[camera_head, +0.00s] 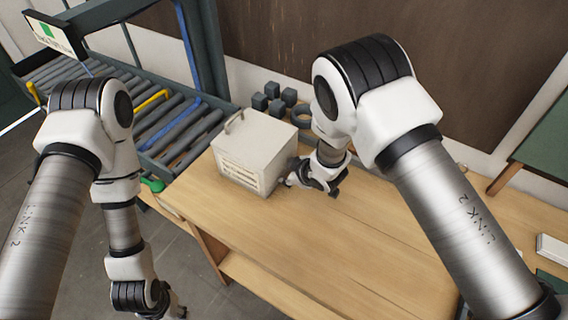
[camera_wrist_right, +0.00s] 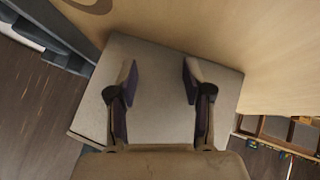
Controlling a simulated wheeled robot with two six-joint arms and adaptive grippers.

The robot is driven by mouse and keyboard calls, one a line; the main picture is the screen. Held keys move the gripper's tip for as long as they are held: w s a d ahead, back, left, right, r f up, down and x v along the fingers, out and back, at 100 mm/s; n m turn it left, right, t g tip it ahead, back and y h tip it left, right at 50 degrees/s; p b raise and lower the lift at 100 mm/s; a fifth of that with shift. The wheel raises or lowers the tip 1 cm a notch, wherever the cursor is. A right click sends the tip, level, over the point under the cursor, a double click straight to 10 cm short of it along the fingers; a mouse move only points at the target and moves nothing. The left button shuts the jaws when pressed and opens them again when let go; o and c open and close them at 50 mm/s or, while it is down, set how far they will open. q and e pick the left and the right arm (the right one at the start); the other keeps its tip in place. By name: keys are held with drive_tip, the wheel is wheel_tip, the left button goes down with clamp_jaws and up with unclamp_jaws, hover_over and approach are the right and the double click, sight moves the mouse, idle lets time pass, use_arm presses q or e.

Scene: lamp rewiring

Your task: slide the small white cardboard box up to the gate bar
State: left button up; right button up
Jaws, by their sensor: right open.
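A white box (camera_head: 250,150) with a handle on top and slots in its front stands at the left end of the wooden table (camera_head: 290,240), by the roller conveyor. I cannot tell that it is cardboard. My right gripper (camera_head: 292,180) is at its right side, low over the table. In the right wrist view the open fingers (camera_wrist_right: 158,88) are in front of a plain pale face of a box (camera_wrist_right: 155,115), with nothing gripped; contact is unclear. My left gripper (camera_head: 165,302) hangs low at the left, its fingers unclear. A yellow bar (camera_head: 151,103) crosses the conveyor; I cannot tell whether it is the gate bar.
The roller conveyor (camera_head: 190,140) meets the table's left end under a dark frame (camera_head: 205,50). Dark blocks (camera_head: 272,98) and a dark ring (camera_head: 301,116) lie behind the box. A small white item (camera_head: 553,250) is at far right. The table's middle is clear.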

sight(280, 163)
drive_tip(key=shift+w+a+r+p, duration=0.1)
drive_tip(key=shift+w+a+p, duration=0.45)
drive_tip(key=shift+p, duration=0.55)
drive_tip(key=shift+w+a+r+p, duration=0.1)
drive_tip(key=shift+w+a+p, duration=0.2)
drive_tip(key=shift+a+p, duration=0.65)
drive_tip(key=shift+w+a+r+p, duration=0.1)
drive_tip(key=shift+w+a+p, duration=0.35)
drive_tip(key=shift+p, duration=0.8)
drive_tip(key=shift+a+f, duration=0.15)
drive_tip(key=shift+w+f, duration=0.1)
